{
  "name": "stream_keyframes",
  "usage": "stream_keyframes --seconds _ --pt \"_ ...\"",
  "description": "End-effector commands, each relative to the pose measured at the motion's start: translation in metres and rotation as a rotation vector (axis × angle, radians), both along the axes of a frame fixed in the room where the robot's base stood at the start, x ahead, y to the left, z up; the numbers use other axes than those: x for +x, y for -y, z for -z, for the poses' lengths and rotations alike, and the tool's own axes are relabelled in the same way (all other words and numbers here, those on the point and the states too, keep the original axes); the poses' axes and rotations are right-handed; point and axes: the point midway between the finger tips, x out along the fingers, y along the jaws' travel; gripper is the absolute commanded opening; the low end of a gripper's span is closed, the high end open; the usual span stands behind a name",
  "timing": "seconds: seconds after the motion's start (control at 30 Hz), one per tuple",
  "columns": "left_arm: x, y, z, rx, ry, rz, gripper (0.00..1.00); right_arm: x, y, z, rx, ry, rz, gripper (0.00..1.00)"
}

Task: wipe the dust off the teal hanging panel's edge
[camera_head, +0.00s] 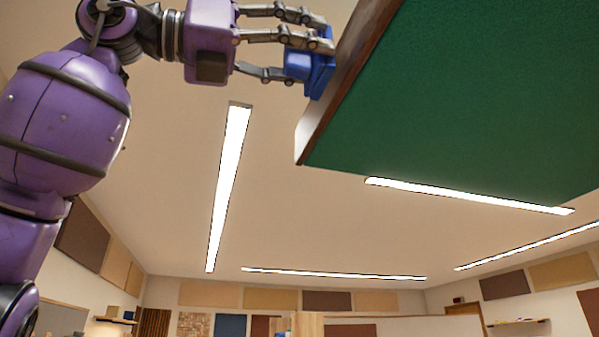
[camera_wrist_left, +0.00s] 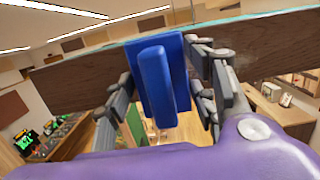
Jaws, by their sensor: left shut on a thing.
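The teal hanging panel (camera_head: 480,90) fills the upper right of the head view, its broad green face seen from below. Its brown wooden edge (camera_head: 345,95) faces left, and this edge also crosses the left wrist view (camera_wrist_left: 275,42) as a brown band. My left gripper (camera_head: 305,62) is shut on a blue block-like wiper (camera_head: 318,75) with a bar handle, which also shows in the wrist view (camera_wrist_left: 155,80). The wiper is against or very close to the panel's edge; its contact face is hidden. I cannot make out dust on the edge. My right gripper is not in view.
Ceiling light strips (camera_head: 228,185) run behind and below the panel in the head view. A wooden desk or shelf (camera_wrist_left: 280,115) stands far below at right in the wrist view, and a table with gear (camera_wrist_left: 45,140) at left. Open air surrounds the gripper's left side.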

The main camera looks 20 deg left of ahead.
Motion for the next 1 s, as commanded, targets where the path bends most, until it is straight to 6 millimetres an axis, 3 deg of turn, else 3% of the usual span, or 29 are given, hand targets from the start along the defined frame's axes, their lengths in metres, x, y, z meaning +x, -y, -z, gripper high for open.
stream_keyframes --seconds 1.0 --pt "0.009 0.014 0.000 -0.001 0.001 0.001 0.30 0.000 0.000 0.000 -0.001 0.001 0.001 0.40"
